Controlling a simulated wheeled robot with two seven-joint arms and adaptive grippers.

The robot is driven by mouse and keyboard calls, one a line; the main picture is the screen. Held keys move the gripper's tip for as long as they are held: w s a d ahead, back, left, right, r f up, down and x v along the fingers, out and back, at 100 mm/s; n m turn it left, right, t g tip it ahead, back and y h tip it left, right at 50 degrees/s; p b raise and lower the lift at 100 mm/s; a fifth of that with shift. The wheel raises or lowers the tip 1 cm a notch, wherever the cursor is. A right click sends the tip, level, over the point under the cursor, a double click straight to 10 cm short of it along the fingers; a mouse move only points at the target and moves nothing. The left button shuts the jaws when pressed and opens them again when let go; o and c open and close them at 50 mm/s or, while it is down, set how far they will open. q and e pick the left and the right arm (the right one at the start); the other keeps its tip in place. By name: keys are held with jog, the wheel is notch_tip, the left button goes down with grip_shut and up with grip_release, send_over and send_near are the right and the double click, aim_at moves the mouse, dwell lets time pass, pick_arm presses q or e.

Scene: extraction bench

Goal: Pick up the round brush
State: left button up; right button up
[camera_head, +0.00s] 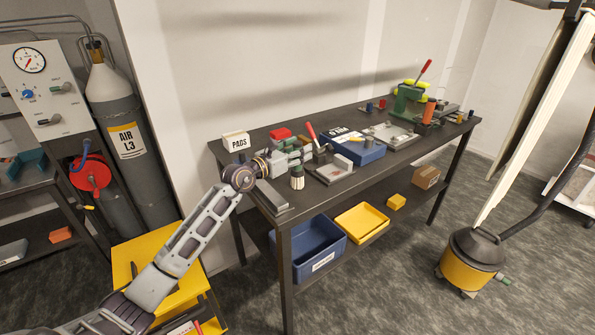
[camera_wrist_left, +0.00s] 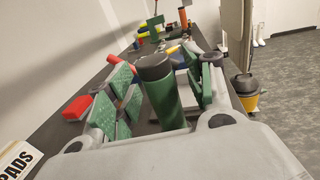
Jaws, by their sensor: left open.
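The round brush (camera_head: 297,182) stands upright at the near left part of the dark bench, with pale bristles at the bottom and a dark handle on top. My left gripper (camera_head: 304,154) reaches over the bench's left end, at the brush, with its jaws apart. In the left wrist view, a green upright cylinder with a dark top (camera_wrist_left: 164,95), which looks like the brush handle, stands between the green-padded fingers of the left gripper (camera_wrist_left: 166,88). I cannot tell whether either pad touches it. The bristles are hidden there. My right gripper is out of view.
A PADS box (camera_head: 236,142) and a red block (camera_head: 280,133) stand behind the gripper. A grey plate with a red-handled tool (camera_head: 333,172) and a blue bin (camera_head: 358,153) lie to the right. A flat grey block (camera_head: 270,196) lies near the bench's left edge.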

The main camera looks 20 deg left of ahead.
pick_arm(q)
jog(key=c, duration=1.1)
jog(key=shift+r, duration=0.45)
notch_tip(320, 180, up, 8)
jog(key=shift+f+p, duration=0.2)
jog(key=shift+p, duration=0.1)
jog(key=shift+r, duration=0.8)
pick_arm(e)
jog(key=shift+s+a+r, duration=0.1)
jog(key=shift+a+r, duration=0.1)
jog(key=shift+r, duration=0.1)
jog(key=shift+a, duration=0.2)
